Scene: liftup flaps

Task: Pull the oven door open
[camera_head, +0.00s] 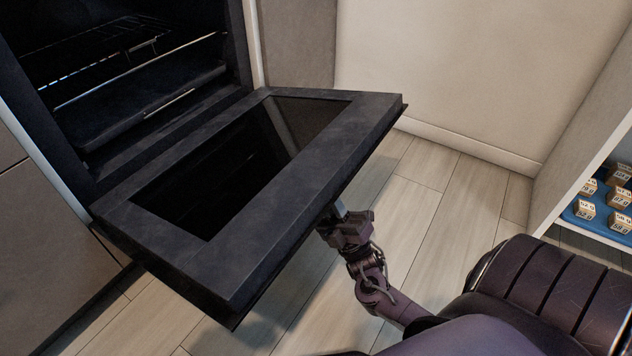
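The dark oven door (285,210) is swung down and out from the oven (120,85), lying close to flat with its glass panel facing up. The oven cavity stands open behind it. My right gripper (340,210) is at the door's right-hand outer edge, its arm coming in from the lower right. Its fingertips are partly hidden by the door edge, so I cannot tell whether they grip, touch or sit just under it. No handle shows on the visible side of the door. My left gripper is not in view.
Inside the oven are a wire rack (95,55) and a dark tray (140,105). A shelf (600,222) with several small labelled boxes stands at the right. Bare wooden floor (420,200) lies between door and shelf. A cabinet front (45,250) is at the left.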

